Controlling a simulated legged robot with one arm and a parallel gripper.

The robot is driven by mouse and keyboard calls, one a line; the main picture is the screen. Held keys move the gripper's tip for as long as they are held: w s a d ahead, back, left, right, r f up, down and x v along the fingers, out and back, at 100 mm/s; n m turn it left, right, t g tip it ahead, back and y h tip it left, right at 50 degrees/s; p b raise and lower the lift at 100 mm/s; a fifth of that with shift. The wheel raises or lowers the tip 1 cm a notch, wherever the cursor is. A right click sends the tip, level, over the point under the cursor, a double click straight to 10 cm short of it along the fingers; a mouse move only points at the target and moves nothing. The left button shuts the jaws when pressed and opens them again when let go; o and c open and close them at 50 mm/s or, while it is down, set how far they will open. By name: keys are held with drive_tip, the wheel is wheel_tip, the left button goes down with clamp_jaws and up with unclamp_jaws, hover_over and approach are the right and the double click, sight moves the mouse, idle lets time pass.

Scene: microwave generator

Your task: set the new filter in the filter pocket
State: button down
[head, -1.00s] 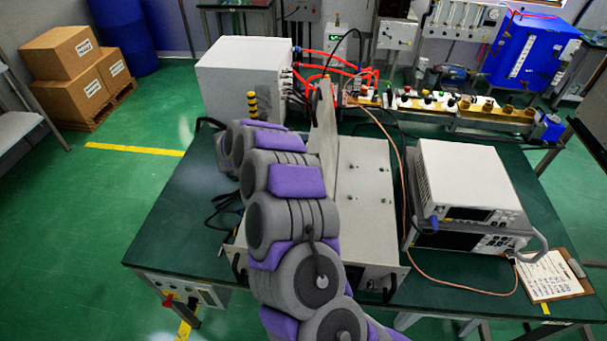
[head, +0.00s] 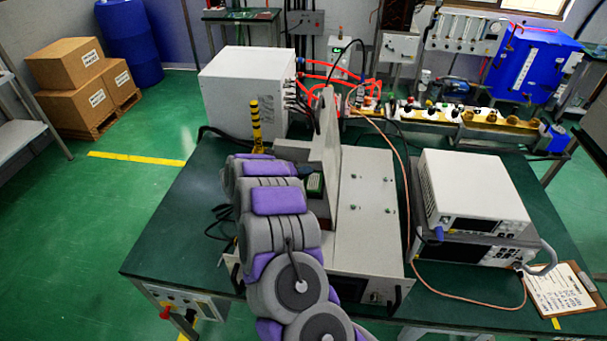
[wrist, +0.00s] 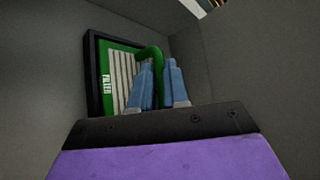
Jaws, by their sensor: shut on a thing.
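In the wrist view the filter (wrist: 122,82) has a black frame, a green border, pale pleats and a white "FILTER" label. It stands tilted in the picture, with a green handle loop (wrist: 151,54). My gripper (wrist: 160,68) has its blue fingers shut on this handle. Grey walls (wrist: 225,60) surround the filter. I cannot make out the pocket's edges or tell whether the filter is seated. In the head view my arm hides the gripper. A dark green-edged block (head: 315,185), which looks like the filter, shows beside the open grey chassis (head: 365,225).
An upright grey panel (head: 327,140) rises from the chassis. A white box (head: 240,90) with red and black cables stands behind. Stacked instruments (head: 475,200) and a clipboard (head: 560,290) are on the right.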

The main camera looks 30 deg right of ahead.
drive_tip(key=c, duration=1.1)
unclamp_jaws()
drive_tip(key=shift+d, duration=0.25)
drive_tip(key=shift+a, duration=0.1)
